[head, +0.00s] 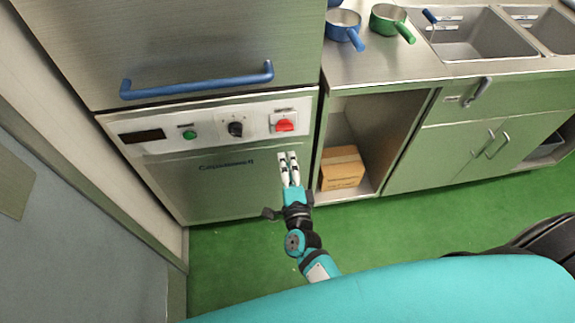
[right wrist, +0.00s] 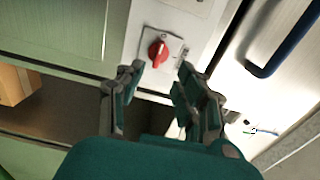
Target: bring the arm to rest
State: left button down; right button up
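My right gripper (head: 288,156) is in front of the steel machine, just below its control panel. Its fingers point up towards the panel. In the right wrist view the gripper (right wrist: 160,70) has its two fingers apart with nothing between them. The red rotary switch (head: 284,125) on the panel lies beyond the fingertips, and the gripper appears clear of it. The switch also shows in the right wrist view (right wrist: 158,53), seen between and past the fingertips. My left gripper is not in view.
The panel also has a black knob (head: 235,129), a green button (head: 189,134) and a dark display (head: 142,136). A blue handle (head: 197,81) juts out above. A cardboard box (head: 342,168) sits in the open cabinet at right. Blue (head: 344,26) and green (head: 388,20) pans stand on the counter.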

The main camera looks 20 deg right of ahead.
jog(key=shift+s, duration=0.15)
dwell(0.4)
jog(key=s+f+n+g+y, duration=0.25)
jog(key=s+f+n, duration=0.25)
jog(key=f, duration=0.4)
jog(key=s+a+f+n+g+y, duration=0.1)
jog(key=s+f+n+g, duration=0.25)
jog(key=s+f, duration=0.45)
jog(key=s+f+n+g+y, duration=0.1)
jog(key=s+f+n+g, duration=0.3)
jog(key=f, duration=0.7)
jog(key=s+d+f+n+g, duration=0.2)
jog(key=s+d+f+n, duration=0.1)
jog(key=s, duration=0.5)
jog(key=s+d+f+n+g+h, duration=0.1)
jog(key=s+d+f+n+g, duration=0.1)
jog(key=s+f, duration=0.3)
jog(key=s+d+f+n+g+h, duration=0.1)
jog(key=s+d+f+n, duration=0.3)
jog(key=s, duration=0.8)
jog(key=shift+d+f+g, duration=0.35)
jog(key=shift+d+g, duration=0.2)
jog(key=shift+g, duration=0.35)
jog(key=shift+w, duration=0.1)
